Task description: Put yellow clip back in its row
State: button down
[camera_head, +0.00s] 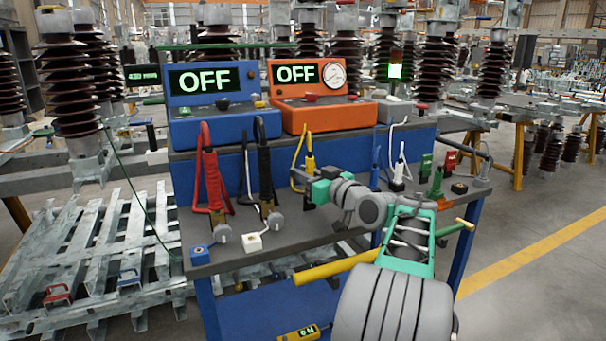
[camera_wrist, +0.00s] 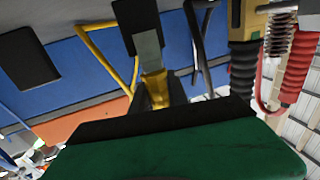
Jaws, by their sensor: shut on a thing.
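The yellow clip (camera_head: 309,153) stands roughly upright near the middle of the trolley's grey top, with its yellow lead looping to the left. My gripper (camera_head: 309,190) is shut on it low down, reaching in from the right. In the wrist view the yellow clip (camera_wrist: 154,86) shows beyond my green gripper body, partly hidden by a dark and grey part. Whether its lower end touches the top is hidden. The row has a red clip (camera_head: 211,180) and a black clip (camera_head: 265,172) to its left, and a white clip (camera_head: 399,168) to its right.
A blue OFF box (camera_head: 220,125) and an orange OFF box (camera_head: 318,116) stand behind on a blue ledge (camera_head: 390,142). Green (camera_head: 425,165) and red (camera_head: 450,160) pieces stand at the right. Small blue (camera_head: 199,253) and white (camera_head: 252,241) blocks lie at the front left.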

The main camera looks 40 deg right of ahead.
jog(key=shift+f, duration=0.25)
jog(key=c, duration=1.2)
grip_release()
jog(key=s+p, duration=0.1)
jog(key=s, duration=0.6)
jog(key=shift+s, duration=0.3)
jog(key=shift+s+a, duration=0.1)
jog(key=shift+s, duration=0.1)
